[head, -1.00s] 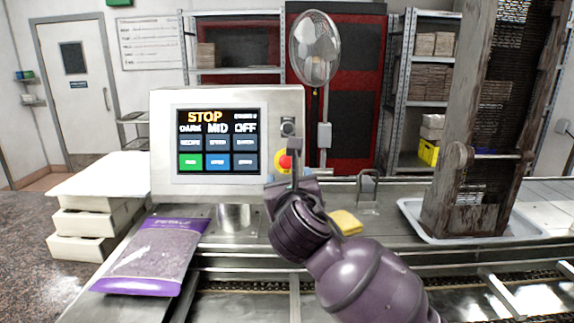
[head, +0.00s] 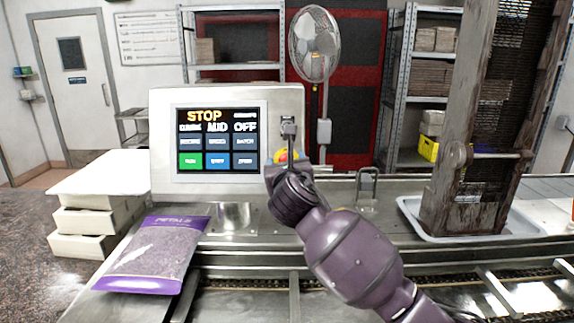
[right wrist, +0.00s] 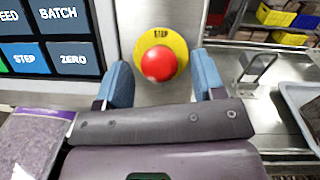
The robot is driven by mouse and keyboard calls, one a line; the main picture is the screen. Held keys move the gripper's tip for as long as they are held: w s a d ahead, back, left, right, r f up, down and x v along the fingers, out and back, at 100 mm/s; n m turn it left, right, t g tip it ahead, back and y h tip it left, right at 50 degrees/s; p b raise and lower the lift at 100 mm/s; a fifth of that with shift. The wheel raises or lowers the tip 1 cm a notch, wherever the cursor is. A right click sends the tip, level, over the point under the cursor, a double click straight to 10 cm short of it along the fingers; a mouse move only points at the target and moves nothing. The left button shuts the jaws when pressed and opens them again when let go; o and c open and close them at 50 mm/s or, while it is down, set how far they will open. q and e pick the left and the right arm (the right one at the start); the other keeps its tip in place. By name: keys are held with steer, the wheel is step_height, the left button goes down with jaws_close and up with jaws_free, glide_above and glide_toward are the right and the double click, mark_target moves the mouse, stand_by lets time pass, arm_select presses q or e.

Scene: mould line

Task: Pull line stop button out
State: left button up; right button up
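The line stop button is a round red knob on a yellow disc (right wrist: 178,42) marked STOP, on the right edge of the grey control panel (head: 295,104). In the right wrist view the red knob (right wrist: 158,63) lies between the two blue fingertips of my right gripper (right wrist: 163,76). The fingers are open, with a gap on each side of the knob. In the head view my right gripper (head: 289,160) covers most of the button. The panel's screen (head: 217,138) reads STOP. My left gripper is not in view.
A purple-and-clear bag (head: 150,255) lies at the left front, beside stacked white boxes (head: 95,215). A metal loop handle (head: 367,188) stands right of the panel. A tray (head: 410,207) under a tall wooden frame (head: 462,190) is further right. A fan (head: 314,45) stands behind.

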jaws_close()
steer(key=shift+s+a, duration=0.1)
steer(key=shift+s, duration=0.3)
steer(key=shift+c, duration=1.7)
jaws_free()
steer(key=shift+r, duration=0.1)
steer(key=o, duration=0.4)
steer(key=shift+s, duration=0.2)
steer(key=shift+w, duration=0.1)
arm_select(q)
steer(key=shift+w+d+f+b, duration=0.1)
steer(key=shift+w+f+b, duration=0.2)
steer(key=shift+b, duration=0.5)
arm_select(e)
steer(key=s, duration=1)
steer(key=shift+s+d, duration=0.4)
steer(key=shift+d, duration=0.05)
